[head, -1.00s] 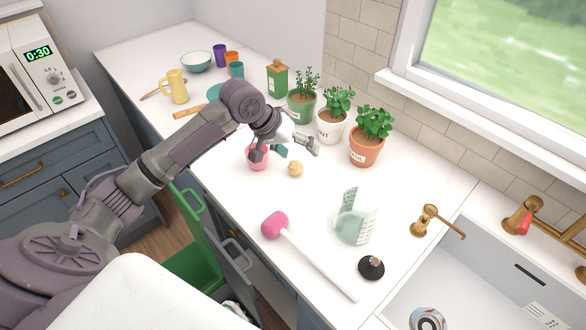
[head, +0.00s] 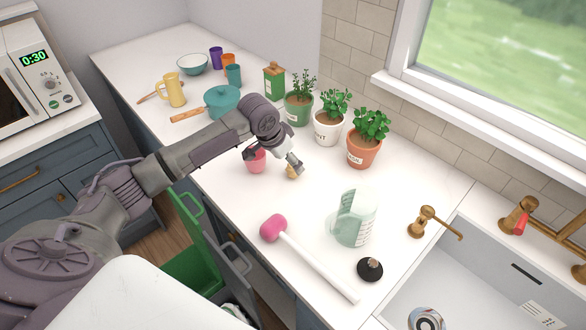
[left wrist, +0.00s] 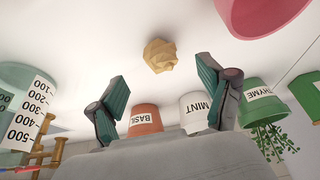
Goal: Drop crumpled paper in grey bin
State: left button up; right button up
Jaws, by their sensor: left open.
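The crumpled paper (head: 292,173) is a small pale yellow ball on the white counter, partly covered by a finger in the head view. It shows whole in the left wrist view (left wrist: 160,56), ahead of and between the spread fingers. My left gripper (head: 272,162) is open and empty, close to the paper; its teal-padded fingers show in the left wrist view (left wrist: 162,78). The grey bin (head: 236,268) is below the counter's front edge, beside the green bin (head: 190,258), with some rubbish in it. My right gripper is not in view.
A pink cup (head: 257,166) stands just left of the paper. Potted basil (head: 364,152), mint (head: 327,132) and thyme (head: 298,112) stand behind. A measuring jug (head: 355,220) and a pink-headed mallet (head: 305,262) are to the right. Counter between paper and jug is clear.

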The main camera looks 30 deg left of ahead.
pick_arm(q)
jog(key=p+x, duration=0.1)
jog(key=x, duration=0.2)
jog(key=shift+w+f, duration=0.2)
jog(key=shift+f, duration=0.15)
jog(key=shift+w+f, duration=0.2)
jog(key=shift+f, duration=0.25)
jog(key=c, duration=0.9)
jog(key=shift+r, duration=0.1)
jog(key=shift+r, duration=0.55)
notch_tip(320, 180, up, 3)
jog(key=shift+f+b, duration=0.1)
jog(key=shift+b, duration=0.65)
jog(key=d+r+b, duration=0.2)
jog(key=d+r, duration=0.4)
jog(key=d, duration=0.5)
jog(key=s+r+n, duration=0.1)
jog(key=s, duration=0.4)
jog(key=s+r+n+y, duration=0.1)
jog(key=s, duration=0.4)
jog(key=s+r+n, duration=0.1)
jog(key=s+r, duration=0.1)
jog(key=s, duration=0.3)
jog(key=shift+a+n, duration=0.15)
jog(key=shift+n, duration=0.25)
